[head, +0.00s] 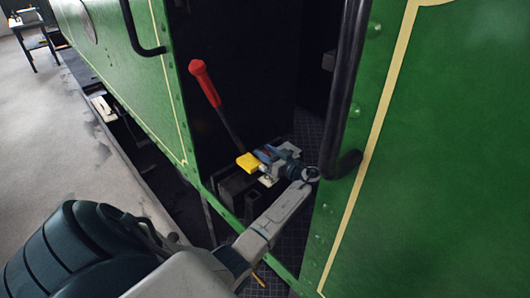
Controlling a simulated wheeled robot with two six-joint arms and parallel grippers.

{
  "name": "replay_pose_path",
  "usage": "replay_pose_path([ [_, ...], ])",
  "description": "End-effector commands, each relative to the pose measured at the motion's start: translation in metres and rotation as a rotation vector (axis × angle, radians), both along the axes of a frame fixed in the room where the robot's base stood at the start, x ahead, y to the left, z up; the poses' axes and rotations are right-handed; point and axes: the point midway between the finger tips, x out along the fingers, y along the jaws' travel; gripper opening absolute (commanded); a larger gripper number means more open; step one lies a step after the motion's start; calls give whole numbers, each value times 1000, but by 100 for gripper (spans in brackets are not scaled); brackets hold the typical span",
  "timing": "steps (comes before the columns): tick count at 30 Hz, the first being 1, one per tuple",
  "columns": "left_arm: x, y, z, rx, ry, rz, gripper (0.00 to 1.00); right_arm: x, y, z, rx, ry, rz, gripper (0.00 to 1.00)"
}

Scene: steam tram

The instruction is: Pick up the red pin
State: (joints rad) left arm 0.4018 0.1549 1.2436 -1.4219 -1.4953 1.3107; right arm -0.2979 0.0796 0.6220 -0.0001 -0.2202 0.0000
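I cannot make out a separate small red pin in the head view. The one clearly red thing is the thick grip of a lever (204,82), which leans in the doorway with its dark rod running down to the right. My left gripper (264,167) is inside the doorway, near the foot of that lever and apart from the red grip. A yellow block-like piece (248,162) shows right beside the gripper; I cannot tell whether they touch. The gripper is too small and cluttered to show whether its fingers are apart. My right gripper is out of view.
The green tram side (430,170) stands right of the doorway, and another green panel (125,60) stands left. A black handrail (345,90) runs down close to my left wrist. Pale floor (45,130) lies open at left, with a small dark table (28,25) far back.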

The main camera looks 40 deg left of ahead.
Motion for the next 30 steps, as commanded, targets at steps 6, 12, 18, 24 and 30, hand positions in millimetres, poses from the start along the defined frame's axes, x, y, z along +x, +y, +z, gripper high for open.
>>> replay_pose_path([
  [6,0,-1,0,0,-1,0,15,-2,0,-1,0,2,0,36],
  [12,0,-1,0,0,-1,0,0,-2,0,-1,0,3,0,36],
  [18,0,-1,0,0,-1,1,0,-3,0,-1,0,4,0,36],
  [24,0,0,18,2,-6,2,0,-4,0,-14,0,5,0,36],
  [30,0,0,58,2,-8,1,0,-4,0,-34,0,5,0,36],
])
